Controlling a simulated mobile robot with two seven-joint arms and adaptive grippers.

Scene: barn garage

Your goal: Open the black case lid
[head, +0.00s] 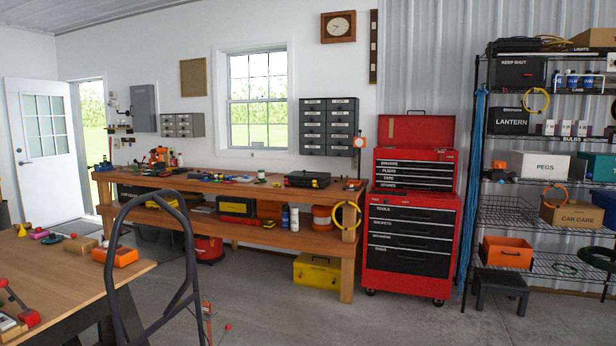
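A black case (307,180) lies on top of the long wooden workbench, towards its right end. It looks low and flat, and its lid appears closed. Its latches are too small to make out. Another black box (517,71) with the label "KEEP SHUT" stands on the upper part of the wire shelving at the right. Neither of my grippers is in view, and nothing is seen touching either one.
A dark tubular frame (190,262) stands in the foreground, before the workbench (215,188). A wooden table (95,283) fills the lower left. A red tool chest (412,235) stands right of the bench. A yellow toolbox (317,272) sits on the floor. Open concrete floor lies front centre.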

